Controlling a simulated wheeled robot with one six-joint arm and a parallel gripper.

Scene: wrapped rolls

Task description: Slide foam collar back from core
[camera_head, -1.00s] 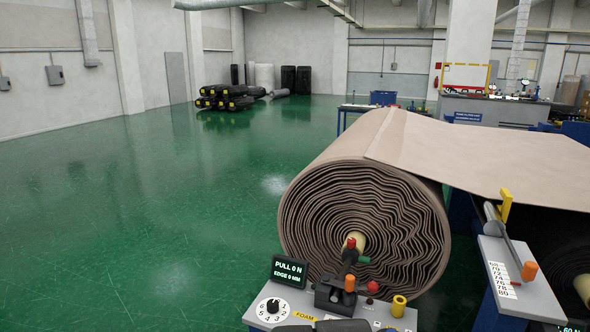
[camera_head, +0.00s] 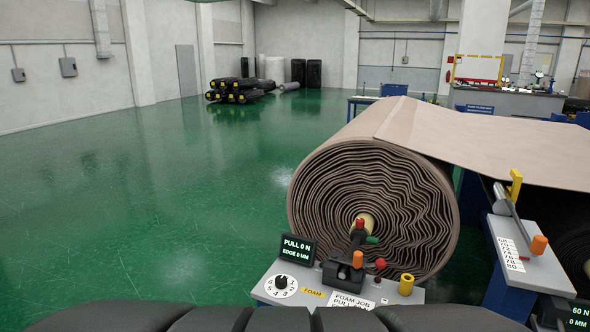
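A large roll of brown wrapped material (camera_head: 325,215) stands at centre right, its spiral end facing me. A pale yellow core (camera_head: 369,222) shows at its middle, partly hidden by a black clamp-like fixture (camera_head: 356,244) with red, green and orange ends. I cannot tell a separate foam collar from the core. My gripper is not in view; dark rounded segments along the bottom edge are probably mine.
A display (camera_head: 297,249) reads PULL 0 N, EDGE 0 MM, beside a numbered dial (camera_head: 281,286). A grey side panel (camera_head: 525,256) with a scale and orange-ended lever stands at right. Black rolls (camera_head: 236,90) are stacked far back. The green floor at left is clear.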

